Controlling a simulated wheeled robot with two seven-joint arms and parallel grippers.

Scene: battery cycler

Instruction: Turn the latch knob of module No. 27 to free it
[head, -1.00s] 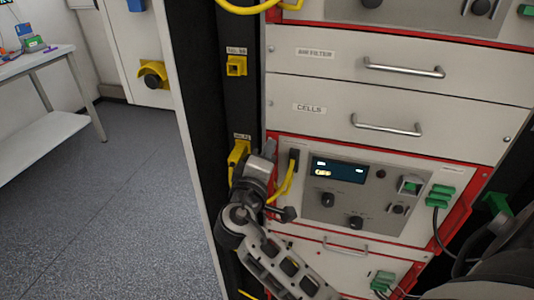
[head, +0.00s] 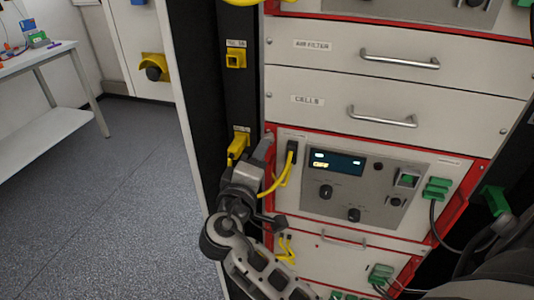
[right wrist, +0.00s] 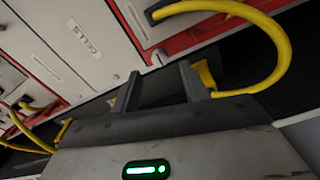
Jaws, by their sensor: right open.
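The module with a lit display (head: 336,161) sits in a red frame in the rack; its label is too small to read, so I cannot confirm No. 27. A small silver round knob (right wrist: 158,58) shows in the right wrist view at the red edge, ahead of the gap between my right fingers. My right gripper (right wrist: 155,85) is open and empty, its two fingers apart and short of that knob. In the head view my right gripper (head: 262,152) is at the module's upper left corner, its fingers partly hidden and covering that corner.
A yellow cable (head: 275,180) runs from a black plug on the module, close beside my right gripper. Yellow sockets (head: 236,58) line the black rack post. The CELLS drawer (head: 330,104) is above. A table (head: 45,60) stands left, with open floor between.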

